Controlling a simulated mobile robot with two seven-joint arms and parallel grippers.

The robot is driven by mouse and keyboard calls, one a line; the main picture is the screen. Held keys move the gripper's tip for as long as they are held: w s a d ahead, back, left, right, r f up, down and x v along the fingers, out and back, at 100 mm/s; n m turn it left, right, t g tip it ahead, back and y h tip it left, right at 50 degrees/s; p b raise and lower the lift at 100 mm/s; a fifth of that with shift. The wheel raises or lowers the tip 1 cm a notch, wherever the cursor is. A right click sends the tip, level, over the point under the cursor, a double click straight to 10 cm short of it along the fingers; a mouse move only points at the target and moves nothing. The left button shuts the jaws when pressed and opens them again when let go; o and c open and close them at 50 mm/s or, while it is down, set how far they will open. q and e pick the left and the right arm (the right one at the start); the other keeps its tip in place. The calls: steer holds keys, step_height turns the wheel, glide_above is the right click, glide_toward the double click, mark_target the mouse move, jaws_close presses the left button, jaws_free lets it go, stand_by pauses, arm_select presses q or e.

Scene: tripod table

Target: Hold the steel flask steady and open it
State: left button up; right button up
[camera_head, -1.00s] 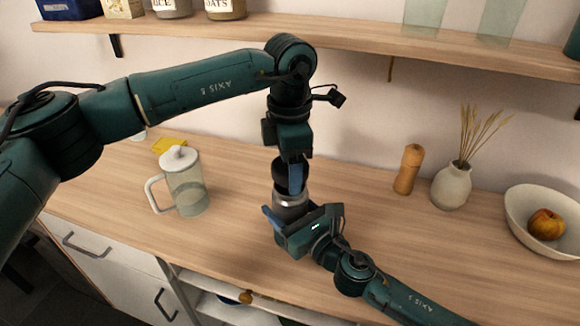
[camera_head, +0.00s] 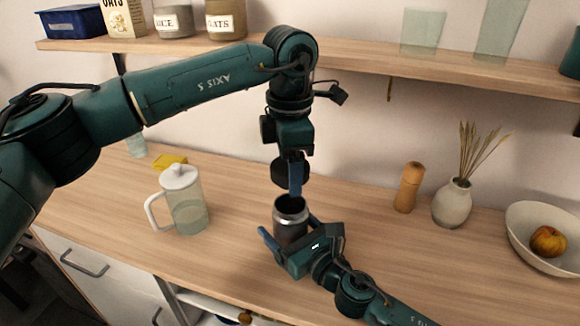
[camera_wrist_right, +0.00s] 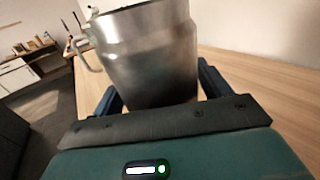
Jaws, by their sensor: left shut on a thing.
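The steel flask (camera_head: 291,227) stands upright on the counter, its dark mouth showing at the top. My right gripper (camera_head: 290,236) has a finger on either side of its body and is shut on it. The right wrist view shows the flask's steel side (camera_wrist_right: 155,60) between the fingers. My left gripper (camera_head: 293,182) points down above the flask, shut on the black lid (camera_head: 279,173). The lid is clear of the flask, with a small gap above the mouth. A blue finger covers part of the lid.
A glass jug with a white lid (camera_head: 186,205) stands left of the flask, a yellow sponge (camera_head: 170,162) behind it. To the right are a wooden mill (camera_head: 408,188), a vase (camera_head: 452,204) and a bowl (camera_head: 530,250). A shelf (camera_head: 370,63) runs above.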

steer(key=shift+o, duration=0.6)
